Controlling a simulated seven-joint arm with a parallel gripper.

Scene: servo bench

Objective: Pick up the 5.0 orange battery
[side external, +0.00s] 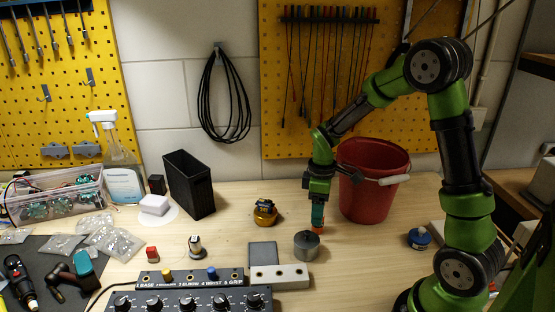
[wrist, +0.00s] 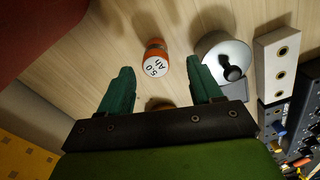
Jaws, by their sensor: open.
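The orange battery (wrist: 156,60) shows in the wrist view with its white, "5.0"-marked top facing the camera. It appears to stand upright on the wooden bench. My gripper (wrist: 161,69) is open, with one teal finger on each side of the picture and the battery between and slightly beyond their tips. No contact shows. In the side external view my gripper (side external: 318,218) points down at the bench, and a bit of the orange battery (side external: 318,230) shows at the fingertips, mostly hidden.
A grey metal cylinder with a black knob (side external: 306,246) stands close by on the bench. A red bucket (side external: 372,190) is behind my gripper. A yellow-black device (side external: 265,212) sits to the left. A white block with holes (side external: 279,276) and a knob panel (side external: 190,302) lie in front.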

